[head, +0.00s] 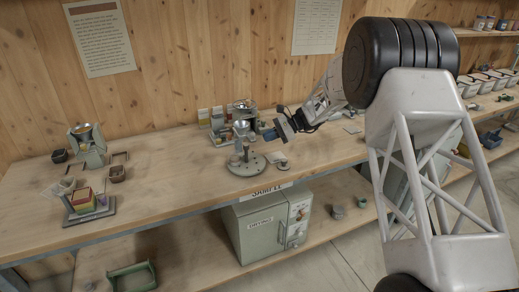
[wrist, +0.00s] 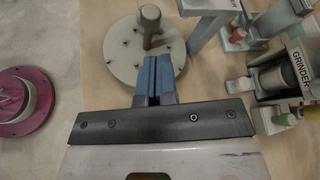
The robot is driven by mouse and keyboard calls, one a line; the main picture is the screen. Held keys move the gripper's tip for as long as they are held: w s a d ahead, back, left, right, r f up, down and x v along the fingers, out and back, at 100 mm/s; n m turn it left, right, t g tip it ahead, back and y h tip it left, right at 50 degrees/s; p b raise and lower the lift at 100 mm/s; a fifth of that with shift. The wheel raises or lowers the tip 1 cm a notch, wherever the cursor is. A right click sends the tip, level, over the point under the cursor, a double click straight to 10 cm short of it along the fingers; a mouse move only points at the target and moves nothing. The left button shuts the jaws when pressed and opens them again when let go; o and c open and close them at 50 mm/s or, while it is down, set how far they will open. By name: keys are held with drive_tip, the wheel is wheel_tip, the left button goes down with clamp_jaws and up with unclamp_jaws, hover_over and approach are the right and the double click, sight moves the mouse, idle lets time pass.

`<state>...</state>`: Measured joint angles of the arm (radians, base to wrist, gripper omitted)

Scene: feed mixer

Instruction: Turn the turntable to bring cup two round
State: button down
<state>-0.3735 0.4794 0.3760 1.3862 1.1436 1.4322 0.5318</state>
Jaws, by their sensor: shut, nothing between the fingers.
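The turntable (head: 246,168) is a round grey-green disc on the bench, with small dark pegs around its face. In the wrist view the disc (wrist: 122,62) lies just ahead of my fingers, with an upright brownish-grey post (wrist: 151,28) on it. My gripper is shut and empty, its blue fingers (wrist: 153,78) together over the near edge of the disc. I cannot tell whether they touch it. In the head view my gripper (head: 268,135) is right of the turntable's funnel stand (head: 241,128). I cannot make out a cup marked two.
A grinder (wrist: 275,80) and small bottles (wrist: 238,84) stand to the right in the wrist view. A grey upright (wrist: 210,28) rises close by the disc. A magenta round object (wrist: 22,100) lies beyond the bench edge. The bench left of the turntable (head: 165,175) is clear.

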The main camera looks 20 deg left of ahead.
drive_tip(key=d+f+n+t, duration=0.1)
drive_tip(key=n+t, duration=0.1)
drive_tip(key=w+d+f+n+t, duration=0.1)
drive_tip(key=n+t, duration=0.1)
drive_tip(key=n, duration=0.1)
drive_tip(key=d+f+n+t, duration=0.1)
drive_tip(key=d+n+t, duration=0.1)
drive_tip(key=n, duration=0.1)
drive_tip(key=shift+w+y, duration=0.3)
drive_tip(key=shift+a+f, duration=0.1)
drive_tip(key=shift+x, duration=4.9)
drive_tip(key=shift+w, duration=0.15)
drive_tip(key=shift+w+a+n+g, duration=0.1)
drive_tip(key=shift+a+n+g, duration=0.15)
drive_tip(key=shift+n+g, duration=0.55)
drive_tip(key=shift+w+a+n+g, duration=0.1)
drive_tip(key=shift+a+n+g, duration=0.15)
drive_tip(key=shift+n+g, duration=0.5)
drive_tip(key=shift+a, duration=0.1)
